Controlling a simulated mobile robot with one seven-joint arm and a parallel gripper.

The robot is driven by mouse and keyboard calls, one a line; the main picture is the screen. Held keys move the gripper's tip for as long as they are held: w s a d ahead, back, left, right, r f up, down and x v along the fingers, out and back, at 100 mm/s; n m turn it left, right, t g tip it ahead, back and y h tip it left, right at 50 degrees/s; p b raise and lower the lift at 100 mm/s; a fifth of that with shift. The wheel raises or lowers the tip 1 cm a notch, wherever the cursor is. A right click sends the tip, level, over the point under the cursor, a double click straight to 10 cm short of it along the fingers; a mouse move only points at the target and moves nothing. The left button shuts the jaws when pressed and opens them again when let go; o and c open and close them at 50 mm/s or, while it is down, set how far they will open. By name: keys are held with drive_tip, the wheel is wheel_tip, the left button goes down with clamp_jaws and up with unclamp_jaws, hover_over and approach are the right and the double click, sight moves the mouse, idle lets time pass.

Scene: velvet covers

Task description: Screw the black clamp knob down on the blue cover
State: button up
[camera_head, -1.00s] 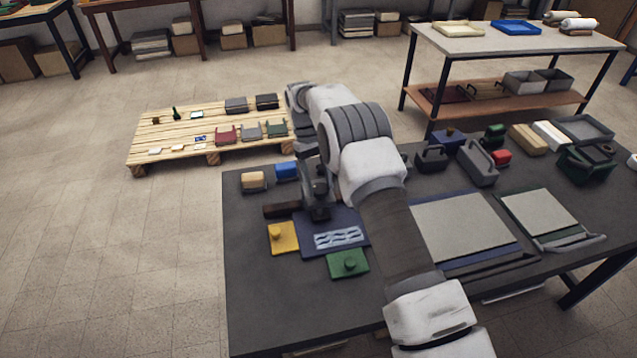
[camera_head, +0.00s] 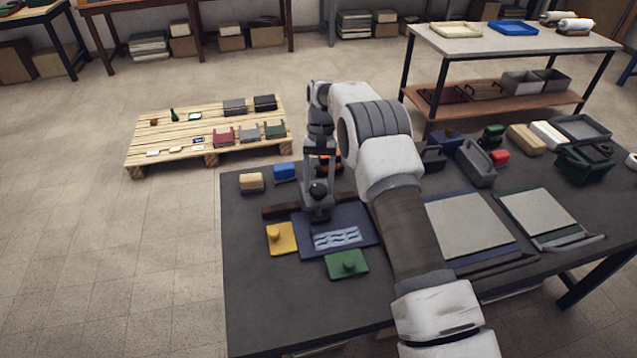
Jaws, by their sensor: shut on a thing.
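My gripper (camera_head: 319,178) points down over the far edge of a flat dark blue cover (camera_head: 365,226) on the dark table. It is shut on a round black knob (camera_head: 318,190) that stands over the cover's back part. The lower fingers and the grey piece under the knob run together, so I cannot tell how closely the knob sits on the cover. A light blue wavy-patterned panel (camera_head: 337,238) lies on the cover's front part.
A yellow plate with a knob (camera_head: 281,240) and a green one (camera_head: 347,263) lie close by. A brown bar (camera_head: 279,212) lies behind. A tan block (camera_head: 251,182) and a blue block (camera_head: 284,171) stand further back. The table's front left is clear.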

idle(0.4)
drive_tip(key=o, duration=1.4)
drive_tip(key=shift+c, duration=0.2)
drive_tip(key=v, duration=0.7)
drive_tip(key=shift+r, duration=0.25)
